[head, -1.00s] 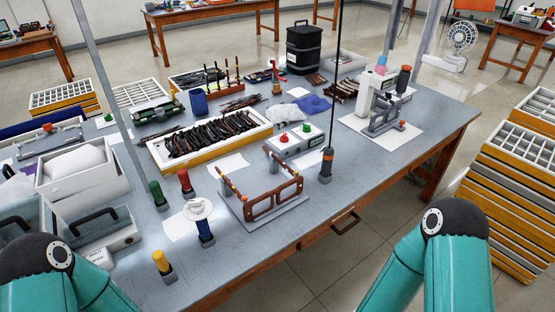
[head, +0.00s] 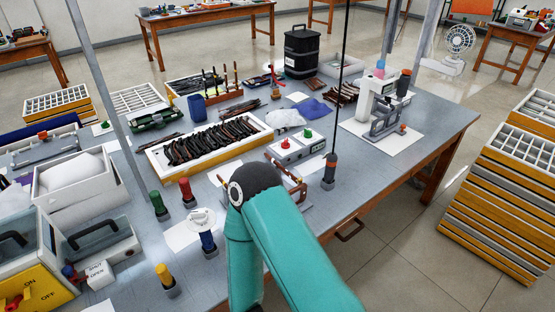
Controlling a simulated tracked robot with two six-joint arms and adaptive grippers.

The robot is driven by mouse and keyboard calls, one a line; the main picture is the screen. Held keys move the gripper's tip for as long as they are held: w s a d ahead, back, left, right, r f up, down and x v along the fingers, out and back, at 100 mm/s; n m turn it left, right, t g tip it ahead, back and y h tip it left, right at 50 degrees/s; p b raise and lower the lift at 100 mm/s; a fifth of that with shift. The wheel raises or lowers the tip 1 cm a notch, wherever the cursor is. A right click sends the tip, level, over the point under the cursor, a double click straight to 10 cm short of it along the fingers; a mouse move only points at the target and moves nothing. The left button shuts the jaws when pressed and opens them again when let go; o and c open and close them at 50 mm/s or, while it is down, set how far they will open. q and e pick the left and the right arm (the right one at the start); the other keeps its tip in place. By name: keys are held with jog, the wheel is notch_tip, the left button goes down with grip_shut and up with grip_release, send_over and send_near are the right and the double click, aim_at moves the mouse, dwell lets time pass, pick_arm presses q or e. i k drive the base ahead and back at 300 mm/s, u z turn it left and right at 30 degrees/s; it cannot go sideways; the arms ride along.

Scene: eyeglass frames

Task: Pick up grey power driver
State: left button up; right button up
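The grey power driver (head: 328,174) hangs upright on a black cord over the front edge of the workbench, right of the eyeglass-frame fixture. It has a dark body with an orange band near its top. One of my teal arms rises from the bottom middle, its black elbow joint left of the driver and apart from it in the picture. I cannot tell for sure which arm it is. Neither gripper is in view. The arm hides most of the eyeglass-frame fixture (head: 298,192).
A white box with red and green buttons (head: 292,152) stands behind the fixture. A white tray of dark frames (head: 247,143) is farther back. Coloured-handled tools (head: 207,238) stand at the left front. A white press machine (head: 378,95) stands at the right.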

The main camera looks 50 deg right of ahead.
aim_at(331, 161)
jog(key=u, duration=0.3)
jog(key=k, duration=1.5)
jog(key=z, duration=0.95)
jog(key=i, duration=1)
